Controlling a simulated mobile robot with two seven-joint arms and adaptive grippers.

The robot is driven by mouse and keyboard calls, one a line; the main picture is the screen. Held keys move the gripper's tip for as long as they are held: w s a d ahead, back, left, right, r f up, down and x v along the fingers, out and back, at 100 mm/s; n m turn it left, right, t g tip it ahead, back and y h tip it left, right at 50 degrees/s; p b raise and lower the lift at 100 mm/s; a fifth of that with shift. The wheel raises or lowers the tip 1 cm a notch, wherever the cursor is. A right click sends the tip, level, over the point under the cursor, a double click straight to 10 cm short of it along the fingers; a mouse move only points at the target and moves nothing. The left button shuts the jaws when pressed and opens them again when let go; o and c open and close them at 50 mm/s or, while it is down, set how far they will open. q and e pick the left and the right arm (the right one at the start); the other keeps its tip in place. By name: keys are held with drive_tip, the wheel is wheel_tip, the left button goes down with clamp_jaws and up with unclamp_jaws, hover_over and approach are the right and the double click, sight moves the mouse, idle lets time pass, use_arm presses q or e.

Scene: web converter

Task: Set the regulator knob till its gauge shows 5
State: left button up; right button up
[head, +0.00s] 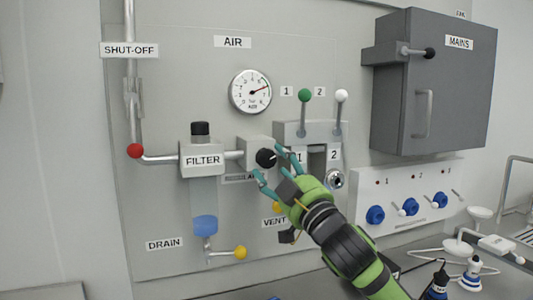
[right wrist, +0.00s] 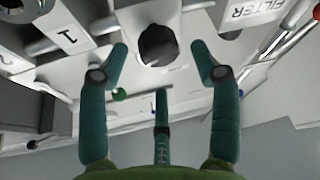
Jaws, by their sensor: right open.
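The regulator knob (head: 266,158) is a black round knob on the front of a light grey block, between the filter and the lever unit. In the right wrist view the knob (right wrist: 157,45) shows between the spread fingertips, with no clear contact. My left gripper is not in view.
Green (head: 305,95) and white (head: 341,95) ball-topped levers stand right of the knob. The filter bowl (head: 205,200) hangs to the left, and a yellow drain handle (head: 240,252) sits below. A grey mains box (head: 435,85) juts out at the upper right.

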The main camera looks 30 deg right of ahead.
sight(269, 160)
drive_tip(key=p+x, duration=0.1)
drive_tip(key=x, duration=0.2)
drive_tip(key=shift+w, duration=0.35)
drive_tip(key=shift+c, duration=0.4)
drive_tip(key=c, duration=1)
drive_tip(key=n+y+p, duration=0.1)
drive_tip(key=n, duration=0.1)
drive_tip(key=n+g+y+p, duration=0.1)
drive_tip(key=n+y+p, duration=0.1)
drive_tip(key=n, duration=0.1)
drive_tip(key=shift+r+n, duration=0.2)
drive_tip(key=shift+n, duration=0.1)
use_arm(q)
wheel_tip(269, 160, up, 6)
drive_tip(key=p, duration=0.1)
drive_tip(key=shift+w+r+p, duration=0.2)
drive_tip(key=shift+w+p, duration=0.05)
drive_tip(key=shift+p, duration=0.15)
use_arm(e)
drive_tip(key=shift+f+n+g+y, duration=0.1)
drive_tip(key=shift+n+g+y, duration=0.25)
drive_tip(key=shift+n, duration=1.05)
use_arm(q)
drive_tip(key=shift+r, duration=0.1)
use_arm(e)
drive_tip(key=shift+f+y, duration=0.1)
drive_tip(key=shift+y, duration=0.15)
